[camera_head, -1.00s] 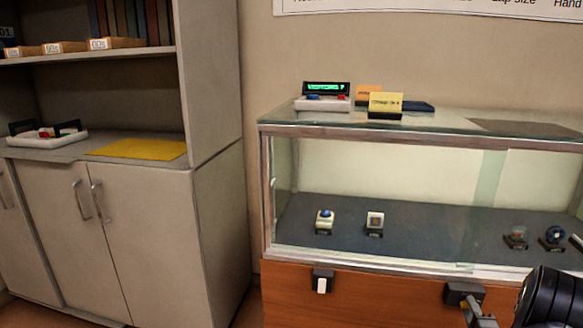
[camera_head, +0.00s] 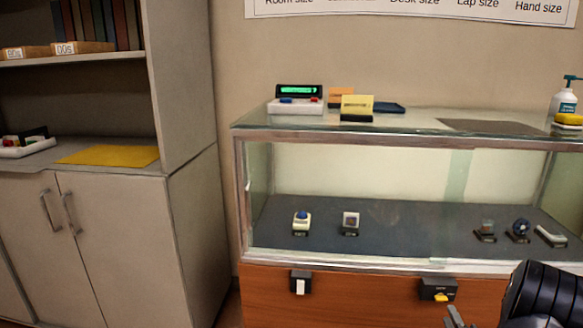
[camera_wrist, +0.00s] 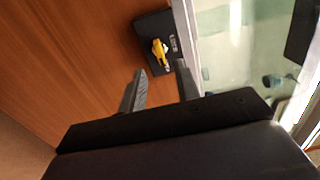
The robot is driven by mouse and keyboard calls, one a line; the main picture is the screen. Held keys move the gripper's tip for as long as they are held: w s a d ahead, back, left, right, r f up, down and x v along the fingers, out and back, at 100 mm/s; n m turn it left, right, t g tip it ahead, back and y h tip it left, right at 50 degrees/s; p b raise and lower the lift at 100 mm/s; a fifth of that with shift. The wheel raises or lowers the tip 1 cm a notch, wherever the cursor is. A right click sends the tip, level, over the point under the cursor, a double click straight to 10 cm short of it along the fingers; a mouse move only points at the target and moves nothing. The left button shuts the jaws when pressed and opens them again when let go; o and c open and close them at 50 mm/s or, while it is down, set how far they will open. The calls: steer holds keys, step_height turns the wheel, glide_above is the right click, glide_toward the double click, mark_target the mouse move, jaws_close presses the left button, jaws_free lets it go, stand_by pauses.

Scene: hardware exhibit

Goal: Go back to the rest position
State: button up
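My gripper (camera_wrist: 161,82) is open, with two grey fingers apart and nothing seen between them. In the wrist view, a small black box with a yellow piece (camera_wrist: 159,52) on the wooden front lies just beyond the fingertips, apart from them. In the head view, that black box (camera_head: 433,286) is on the case's wooden front below the glass, with the yellow piece (camera_head: 441,297) at its lower edge. One finger (camera_head: 454,316) shows just below it at the bottom edge. My black arm link is at the lower right.
The glass display case (camera_head: 340,259) stands close in front, with several small exhibits inside. Another black box with a white piece (camera_head: 300,286) is on its front at left. A cabinet (camera_head: 110,240) stands at left. A pump bottle (camera_head: 566,99) is on the case top at right.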

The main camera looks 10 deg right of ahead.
steer(key=w+n+b, duration=0.1)
steer(key=w+n, duration=0.1)
steer(key=n, duration=0.1)
steer(key=w+d+n+b, duration=0.1)
steer(key=w+n+b, duration=0.1)
steer(key=w+n, duration=0.1)
steer(key=shift+w+d, duration=0.15)
steer(key=shift+w, duration=0.05)
steer(key=n+b, duration=0.2)
steer(key=n, duration=0.4)
steer(key=shift+r+n, duration=0.1)
steer(key=shift+n, duration=0.3)
steer(key=shift+s, duration=0.35)
steer(key=p, duration=0.2)
glide_toward(443, 301)
steer(key=s, duration=0.1)
steer(key=shift+a, duration=0.25)
